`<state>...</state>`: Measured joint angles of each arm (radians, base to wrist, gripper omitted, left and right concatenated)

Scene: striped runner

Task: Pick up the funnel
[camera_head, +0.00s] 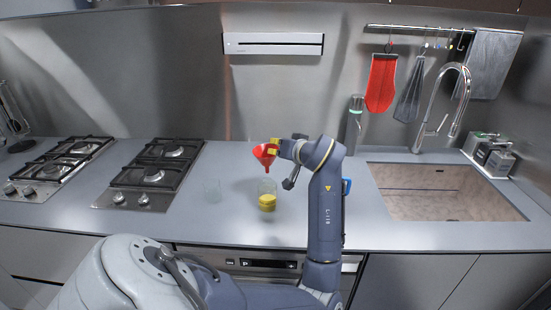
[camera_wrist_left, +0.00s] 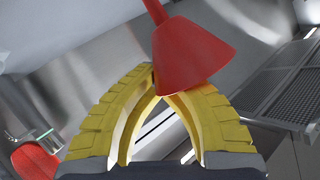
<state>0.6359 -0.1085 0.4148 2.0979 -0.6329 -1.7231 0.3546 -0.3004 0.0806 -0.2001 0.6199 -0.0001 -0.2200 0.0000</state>
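The red funnel (camera_head: 263,154) is at the tip of my left gripper (camera_head: 274,146), its wide end up and its spout down. It is just above a clear glass jar (camera_head: 267,186) holding something yellow. The exact contact is partly hidden by the funnel. My right gripper is not in view.
A faint clear glass (camera_head: 212,191) stands left of the jar. Two gas hobs (camera_head: 152,172) are at the left. A sink (camera_head: 440,190) with a tall tap (camera_head: 440,110) is at the right. A bottle (camera_head: 354,125) stands at the back, and a red mitt (camera_head: 381,82) hangs above.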

